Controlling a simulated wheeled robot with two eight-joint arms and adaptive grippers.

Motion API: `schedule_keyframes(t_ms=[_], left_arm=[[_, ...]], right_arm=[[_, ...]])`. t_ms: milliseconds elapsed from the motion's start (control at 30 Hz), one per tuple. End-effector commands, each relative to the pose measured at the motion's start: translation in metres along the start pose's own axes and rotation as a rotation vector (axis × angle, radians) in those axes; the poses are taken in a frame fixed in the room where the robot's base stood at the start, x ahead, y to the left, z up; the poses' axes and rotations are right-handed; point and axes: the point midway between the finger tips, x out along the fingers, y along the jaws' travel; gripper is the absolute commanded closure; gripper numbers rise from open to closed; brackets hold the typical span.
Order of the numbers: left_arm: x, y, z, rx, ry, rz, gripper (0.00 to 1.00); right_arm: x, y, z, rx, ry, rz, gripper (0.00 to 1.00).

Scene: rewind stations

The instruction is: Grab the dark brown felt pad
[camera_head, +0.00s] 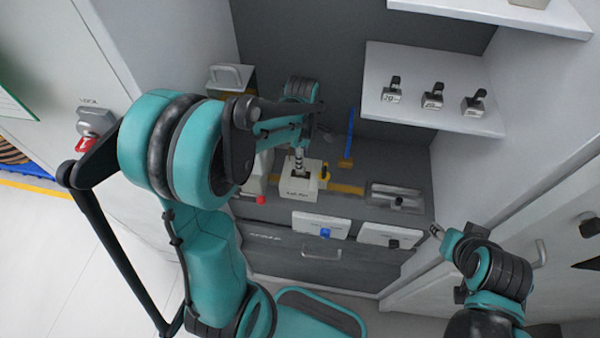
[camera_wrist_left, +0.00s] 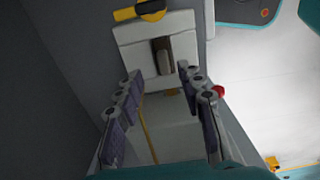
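A small dark brown pad (camera_wrist_left: 163,60) sits upright in the slot of a pale holder block (camera_wrist_left: 130,56). In the head view the holder (camera_head: 298,192) stands on the grey bench, with a dark patch at its top under my left gripper (camera_head: 299,160). In the left wrist view the two fingers of my left gripper (camera_wrist_left: 160,80) are spread apart, with the holder and pad framed beyond their tips. Nothing is between the fingers. My right gripper (camera_head: 437,231) is at the right, away from the bench; its finger opening is too small to tell.
Beside the holder are a red button (camera_head: 261,200), a blue upright bar (camera_head: 348,138) and a flat metal plate (camera_head: 396,197). A white shelf (camera_head: 415,112) with several small labelled weights juts out at the upper right. White panels (camera_head: 321,224) are along the bench front.

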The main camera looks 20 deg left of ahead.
Motion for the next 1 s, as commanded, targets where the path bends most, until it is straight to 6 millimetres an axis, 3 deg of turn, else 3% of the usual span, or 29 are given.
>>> schedule_keyframes(t_ms=[300,600,767,1000], left_arm=[[0.047,-0.005,0.000,0.002,0.000,0.001,0.62],[0.051,-0.005,0.000,0.002,0.000,0.001,0.62],[0.051,-0.005,0.000,0.002,0.000,0.001,1.00],[0.051,-0.005,0.000,0.002,0.000,0.001,1.00]], right_arm=[[0.013,0.000,0.009,0.000,0.000,0.000,0.60],[0.013,0.000,0.009,0.000,0.000,0.000,0.60],[0.013,0.000,0.009,0.000,0.000,0.000,0.60],[0.013,0.000,0.009,0.000,0.000,0.000,0.60]])
